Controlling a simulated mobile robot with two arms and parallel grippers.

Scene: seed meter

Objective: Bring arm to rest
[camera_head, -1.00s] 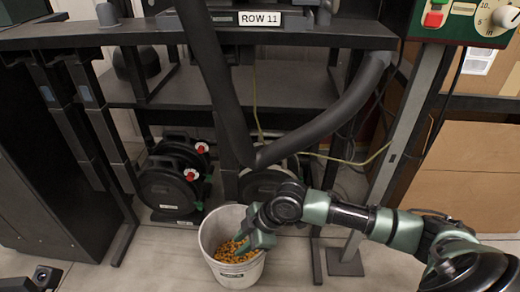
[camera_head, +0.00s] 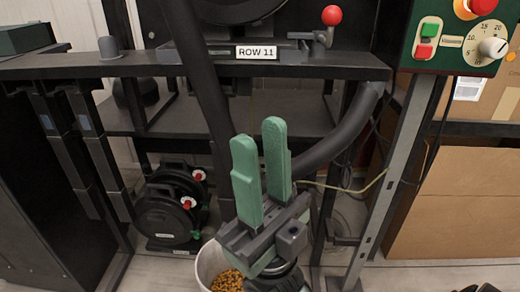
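My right gripper (camera_head: 262,140) is raised in the lower middle of the head view, its two green fingers pointing up. The fingers stand apart with nothing between them. It is in front of the black hose and partly above the white bucket. My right arm below it is mostly hidden behind the gripper body. My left gripper does not show clearly.
The white bucket (camera_head: 203,268) with yellow-orange seeds (camera_head: 228,281) stands on the floor. Above is a dark bench frame (camera_head: 150,66) labelled ROW 11 (camera_head: 257,52) with a red-knobbed lever (camera_head: 332,16). A green control panel (camera_head: 455,38) is at upper right. Black reels (camera_head: 165,215) stand left.

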